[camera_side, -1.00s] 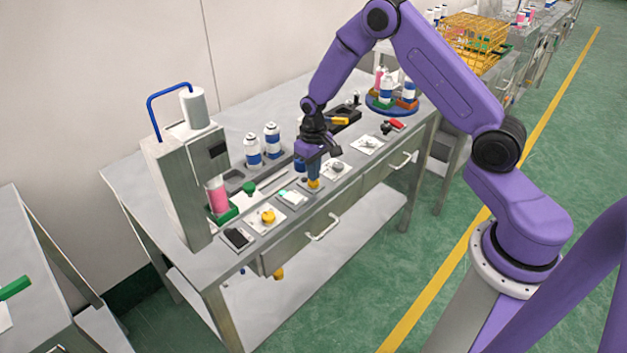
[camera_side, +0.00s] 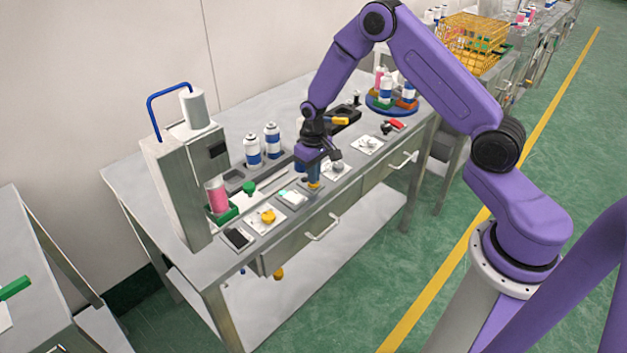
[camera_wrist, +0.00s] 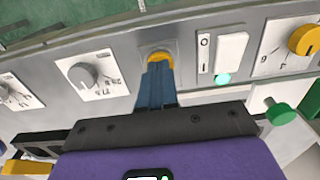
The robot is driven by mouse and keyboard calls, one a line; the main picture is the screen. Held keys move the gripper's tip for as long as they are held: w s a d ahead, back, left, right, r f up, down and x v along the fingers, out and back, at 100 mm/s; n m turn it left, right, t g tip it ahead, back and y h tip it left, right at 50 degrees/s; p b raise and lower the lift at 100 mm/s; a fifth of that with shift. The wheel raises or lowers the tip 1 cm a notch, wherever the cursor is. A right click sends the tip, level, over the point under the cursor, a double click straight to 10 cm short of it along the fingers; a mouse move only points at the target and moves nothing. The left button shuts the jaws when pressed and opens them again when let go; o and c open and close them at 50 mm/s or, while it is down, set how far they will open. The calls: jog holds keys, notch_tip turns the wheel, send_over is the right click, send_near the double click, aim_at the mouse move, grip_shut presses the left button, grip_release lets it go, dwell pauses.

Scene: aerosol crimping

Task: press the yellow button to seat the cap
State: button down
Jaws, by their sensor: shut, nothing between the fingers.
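My gripper (camera_side: 314,182) points down at the front of the bench, its blue fingers shut and empty. The yellow button (camera_side: 314,187) is right under the fingertips, and only a little of it shows. In the wrist view, the shut fingers (camera_wrist: 158,68) overlap the yellow button (camera_wrist: 160,54) and look to be on it; how far it is pressed is hard to tell. A pink can (camera_side: 217,196) stands upright on a green holder under the head of the grey crimping machine (camera_side: 180,190). Whether a cap is on the can is too small to tell.
A rocker switch (camera_wrist: 231,52) and a yellow knob (camera_wrist: 306,40) are to the right of the button in the wrist view, with a grey dial (camera_wrist: 88,75) to its left. A green knob (camera_side: 249,187) and two blue-banded white cans (camera_side: 272,140) stand behind.

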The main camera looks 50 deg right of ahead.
dwell(0.4)
notch_tip(320, 180, up, 11)
jog(key=shift+f, duration=0.2)
dwell(1.1)
jog(key=s+a+r+n, duration=0.3)
jog(key=s+a+r, duration=0.15)
jog(key=s, duration=0.25)
jog(key=s+a+r+n, duration=0.3)
jog(key=s+a+r, duration=0.15)
jog(key=s, duration=0.25)
jog(key=s+d+r+n, duration=0.1)
jog(key=s+n, duration=0.5)
jog(key=s, duration=1.4)
jog(key=shift+r+n, duration=0.3)
jog(key=shift+r, duration=0.3)
